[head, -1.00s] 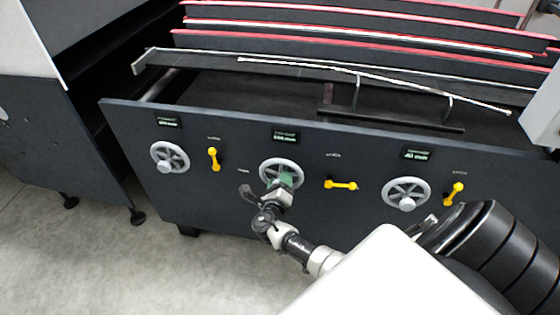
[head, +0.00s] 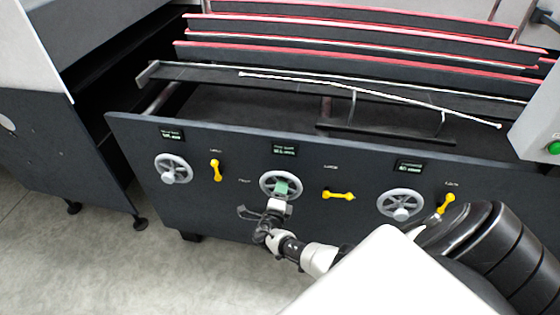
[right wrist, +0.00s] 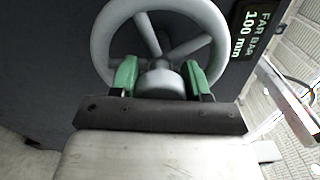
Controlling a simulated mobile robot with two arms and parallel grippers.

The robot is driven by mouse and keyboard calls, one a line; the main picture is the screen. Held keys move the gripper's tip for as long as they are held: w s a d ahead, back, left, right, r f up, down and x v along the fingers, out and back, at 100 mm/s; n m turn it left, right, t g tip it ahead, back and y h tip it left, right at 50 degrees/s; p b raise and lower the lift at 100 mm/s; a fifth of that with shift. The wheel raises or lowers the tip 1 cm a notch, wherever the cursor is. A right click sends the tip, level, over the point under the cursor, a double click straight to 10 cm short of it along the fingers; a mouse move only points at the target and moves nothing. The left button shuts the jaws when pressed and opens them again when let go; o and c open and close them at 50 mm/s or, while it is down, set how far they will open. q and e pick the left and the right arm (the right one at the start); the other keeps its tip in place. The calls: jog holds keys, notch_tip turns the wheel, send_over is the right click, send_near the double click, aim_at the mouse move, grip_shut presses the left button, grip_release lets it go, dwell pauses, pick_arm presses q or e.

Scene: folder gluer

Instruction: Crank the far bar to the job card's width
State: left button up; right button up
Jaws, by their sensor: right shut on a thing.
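The far bar's grey handwheel (head: 268,192) is the middle of three on the dark machine panel. My right gripper (head: 281,188) is at this wheel. The display (right wrist: 248,30) beside the wheel shows "FAR BAR" and what looks like "100 mm". In the head view the middle display (head: 284,150) is too small to read surely. I see no readable job card. My left gripper is out of view.
A left handwheel (head: 173,169) and a right handwheel (head: 400,204) flank the middle one. Yellow levers stand nearby: left (head: 216,170), middle (head: 338,195), lying sideways, and right (head: 446,203). Long red-edged bars (head: 350,54) span the machine above. Floor (head: 130,270) is open at front left.

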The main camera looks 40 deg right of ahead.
jog(key=shift+f, duration=0.1)
jog(key=o, duration=1)
jog(key=p+v, duration=0.1)
jog(key=v, duration=1)
